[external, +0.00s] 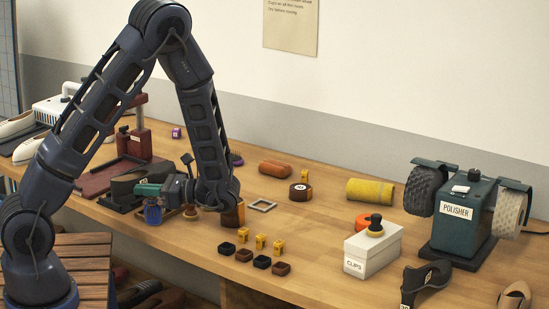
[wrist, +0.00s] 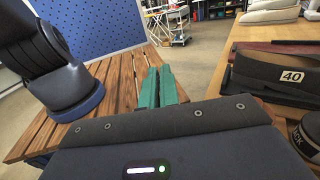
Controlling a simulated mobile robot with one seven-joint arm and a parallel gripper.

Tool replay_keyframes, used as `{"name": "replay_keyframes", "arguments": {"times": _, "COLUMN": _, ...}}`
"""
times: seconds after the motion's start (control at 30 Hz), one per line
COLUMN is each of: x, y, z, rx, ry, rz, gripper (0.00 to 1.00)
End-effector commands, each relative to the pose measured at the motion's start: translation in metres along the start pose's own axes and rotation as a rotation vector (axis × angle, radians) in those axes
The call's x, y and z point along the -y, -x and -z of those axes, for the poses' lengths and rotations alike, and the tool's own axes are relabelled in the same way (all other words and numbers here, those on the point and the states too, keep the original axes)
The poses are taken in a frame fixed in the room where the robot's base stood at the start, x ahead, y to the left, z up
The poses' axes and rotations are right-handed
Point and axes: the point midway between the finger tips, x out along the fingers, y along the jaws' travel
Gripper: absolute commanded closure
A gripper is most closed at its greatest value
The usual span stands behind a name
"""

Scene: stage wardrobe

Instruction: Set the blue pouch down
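My gripper (external: 149,189) has green fingers that point left, low over the front of the workbench. In the wrist view the fingers (wrist: 160,88) are together with hardly any gap. The small blue pouch (external: 153,214) is directly under the fingers in the external view and seems to hang from them by its top. Its underside is close to the bench top near the front edge; I cannot tell whether it touches. In the wrist view the pouch is hidden behind the gripper body.
A dark block labelled 40 (wrist: 291,77) and a jar (wrist: 305,135) stand right of my gripper in the wrist view. A slatted wooden surface (external: 80,262) lies below left. Small black and brown boxes (external: 244,255) and yellow pieces (external: 260,241) stand to the right on the bench (external: 330,272).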

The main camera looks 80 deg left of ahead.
Motion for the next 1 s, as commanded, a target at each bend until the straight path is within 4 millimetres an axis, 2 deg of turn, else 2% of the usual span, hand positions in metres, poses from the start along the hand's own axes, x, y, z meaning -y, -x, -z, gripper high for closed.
{"name": "replay_keyframes", "arguments": {"times": 0.03, "x": -0.007, "y": -0.008, "z": 0.002, "rx": 0.000, "ry": 0.000, "rz": -0.082, "gripper": 1.00}}
{"name": "replay_keyframes", "arguments": {"times": 0.2, "x": -0.037, "y": -0.023, "z": 0.005, "rx": 0.000, "ry": -0.001, "rz": -0.359, "gripper": 1.00}}
{"name": "replay_keyframes", "arguments": {"times": 0.47, "x": -0.079, "y": -0.024, "z": 0.005, "rx": 0.000, "ry": 0.000, "rz": -0.791, "gripper": 1.00}}
{"name": "replay_keyframes", "arguments": {"times": 0.7, "x": -0.104, "y": -0.005, "z": -0.003, "rx": 0.001, "ry": 0.000, "rz": -1.179, "gripper": 1.00}}
{"name": "replay_keyframes", "arguments": {"times": 1.0, "x": -0.110, "y": 0.033, "z": -0.025, "rx": -0.003, "ry": 0.002, "rz": -1.655, "gripper": 1.00}}
